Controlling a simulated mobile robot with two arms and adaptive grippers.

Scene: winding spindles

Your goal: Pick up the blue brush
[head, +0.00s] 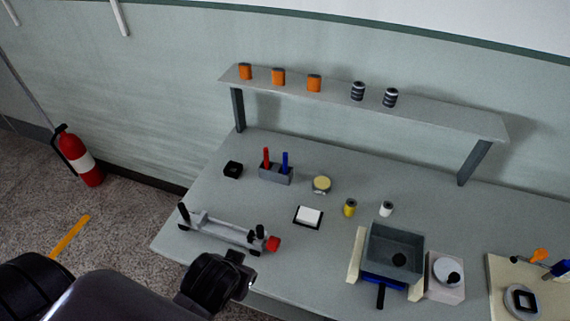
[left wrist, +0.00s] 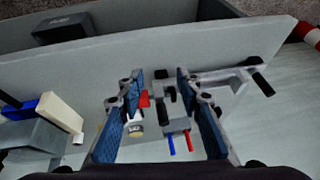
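A slim blue upright stick, probably the blue brush (head: 285,162), stands in a small grey holder (head: 275,175) beside a similar red one (head: 266,158). In the left wrist view, the blue one (left wrist: 171,145) and the red one (left wrist: 188,142) show beyond the fingers, with the grey holder (left wrist: 177,125). My left gripper (left wrist: 161,85) is open, its two blue-padded fingers apart with nothing held between them. In the head view my left gripper (head: 238,268) is at the table's front edge, short of the holder. My right gripper is in neither view.
A grey winding frame (head: 222,229) with black posts and a red knob (head: 273,243) lies between my left gripper and the holder. A black block (head: 232,170), a round tin (head: 321,184) and a white pad (head: 308,216) surround the holder. A shelf (head: 430,118) stands behind.

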